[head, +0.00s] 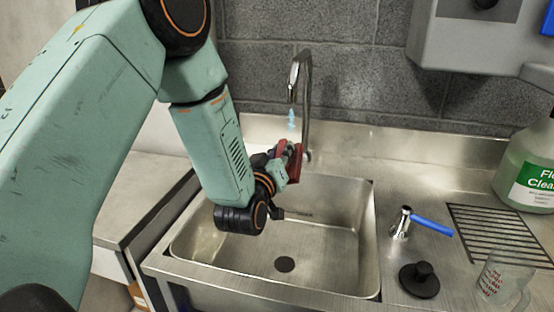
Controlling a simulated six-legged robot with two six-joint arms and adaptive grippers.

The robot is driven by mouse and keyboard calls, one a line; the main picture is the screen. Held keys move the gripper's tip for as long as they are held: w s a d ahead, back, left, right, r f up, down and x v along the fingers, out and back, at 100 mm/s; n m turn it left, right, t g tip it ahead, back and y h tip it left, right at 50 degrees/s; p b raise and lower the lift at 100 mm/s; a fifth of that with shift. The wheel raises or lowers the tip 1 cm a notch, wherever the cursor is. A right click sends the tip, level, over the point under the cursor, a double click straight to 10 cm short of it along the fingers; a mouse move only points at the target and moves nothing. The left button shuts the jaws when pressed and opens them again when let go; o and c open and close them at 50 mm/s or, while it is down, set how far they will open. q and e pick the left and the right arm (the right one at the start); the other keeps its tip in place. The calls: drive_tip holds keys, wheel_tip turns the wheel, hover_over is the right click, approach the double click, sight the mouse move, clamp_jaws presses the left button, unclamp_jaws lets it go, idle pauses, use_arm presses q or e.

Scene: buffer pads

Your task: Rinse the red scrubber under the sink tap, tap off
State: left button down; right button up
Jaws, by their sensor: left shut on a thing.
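The red scrubber (297,160) is held over the back of the steel sink basin (330,235), below the tap. My left gripper (284,162) is shut on it; the fingers and wrist hide part of it. The curved metal tap (307,90) stands behind the basin. A short light-blue streak of water (291,118) shows under its spout, above the scrubber. I cannot tell whether the water touches the scrubber. A tap lever with a blue handle (432,226) sits on the counter right of the basin. My right gripper is not in view.
Right of the basin are a black plug-like knob (420,280), a clear measuring jug (500,278), a drain grate (490,232) and a green cleaner bottle (530,165). A grey dispenser (465,45) hangs on the wall above. The basin floor looks empty around its drain.

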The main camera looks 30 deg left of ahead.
use_arm(q)
drive_tip(key=w, duration=0.1)
drive_tip(key=w+a, duration=0.1)
drive_tip(key=w, duration=0.1)
drive_tip(key=shift+w, duration=0.3)
drive_tip(key=shift+w+a+r+b, duration=0.15)
drive_tip(key=shift+w+b, duration=0.25)
drive_tip(key=shift+w, duration=0.25)
drive_tip(key=shift+w+a+f, duration=0.15)
drive_tip(key=shift+w, duration=0.35)
drive_tip(key=shift+w+a+f, duration=0.1)
drive_tip(key=shift+w+a, duration=0.05)
drive_tip(key=shift+w, duration=0.35)
drive_tip(key=shift+s+d+r, duration=0.1)
drive_tip(key=shift+s+r, duration=0.1)
drive_tip(key=shift+s, duration=0.05)
drive_tip(key=shift+w+f, duration=0.15)
drive_tip(key=shift+w, duration=0.05)
drive_tip(key=shift+s, duration=0.15)
